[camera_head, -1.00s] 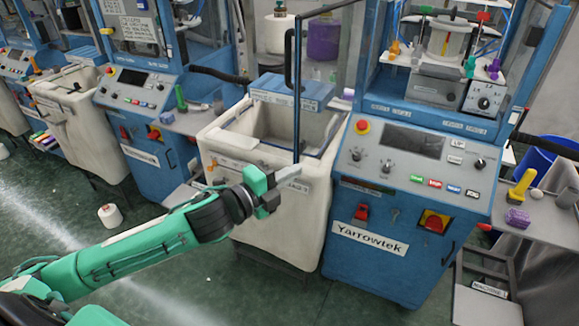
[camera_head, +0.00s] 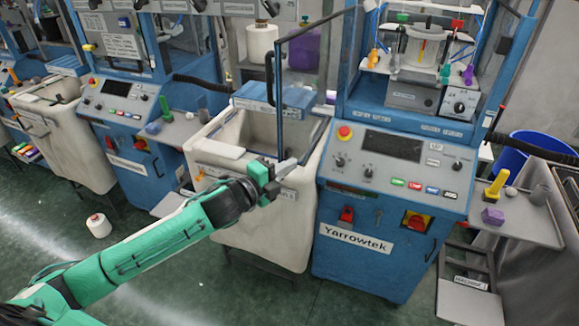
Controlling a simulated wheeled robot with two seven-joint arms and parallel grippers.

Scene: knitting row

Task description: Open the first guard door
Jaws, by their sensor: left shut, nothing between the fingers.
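The guard door (camera_head: 316,26) of the blue Yarrowtek machine (camera_head: 385,215) is a dark-framed, see-through panel. It stands swung out at an angle from the machine's left side, over the cream bin. Its dark upright handle (camera_head: 269,78) is beside the free edge. My left gripper (camera_head: 287,168) comes in from the left, low in front of the bin, near the lower end of the door's free edge. Its fingers are shut and empty, pointing right. I cannot tell whether they touch the door. The handle is well above them. My right gripper is out of view.
The cream bin (camera_head: 262,235) stands left of the machine, with a white block on its rim. More blue machines (camera_head: 125,110) line the left. A side table (camera_head: 535,228) holds yellow and purple items at right. A yarn cone (camera_head: 98,226) stands on the open green floor.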

